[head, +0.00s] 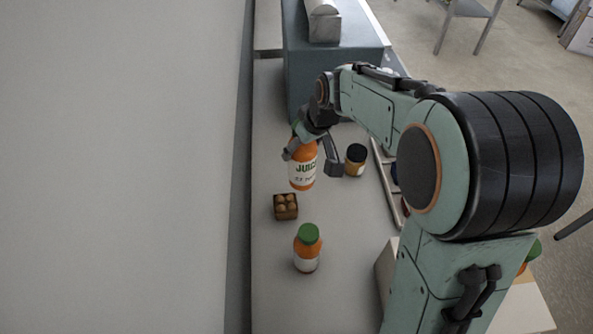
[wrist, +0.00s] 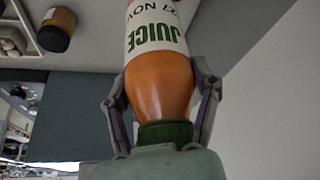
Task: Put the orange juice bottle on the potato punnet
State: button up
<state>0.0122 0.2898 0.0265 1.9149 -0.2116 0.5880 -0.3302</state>
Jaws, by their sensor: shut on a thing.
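An orange juice bottle (head: 302,167) with a white label is held upright in my gripper (head: 310,152), near the far side of the potato punnet. In the wrist view the same bottle (wrist: 160,85) fills the middle, its green cap nearest the camera. The gripper's fingers (wrist: 163,108) close around its shoulder from both sides. The potato punnet (head: 286,213), a small brown box with several potatoes, sits on the counter nearer the head camera than the held bottle. The bottle's base appears apart from the punnet; its exact height is hard to tell.
A second orange bottle with a green cap (head: 307,250) stands on the counter (head: 275,290) near the punnet. A dark-lidded jar (head: 355,160) stands right of the held bottle. A tray (head: 384,178) lies farther right, partly behind my arm. A wall borders the counter's left.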

jog(key=a+f+n+g+y, duration=0.1)
jog(key=a+f+n, duration=0.3)
jog(key=f, duration=0.4)
jog(key=shift+f+n+y, duration=0.3)
jog(key=shift+f+n, duration=0.05)
jog(key=shift+n, duration=0.25)
jog(key=shift+w+f, duration=0.1)
jog(key=o, duration=1.2)
jog(key=shift+o, duration=0.2)
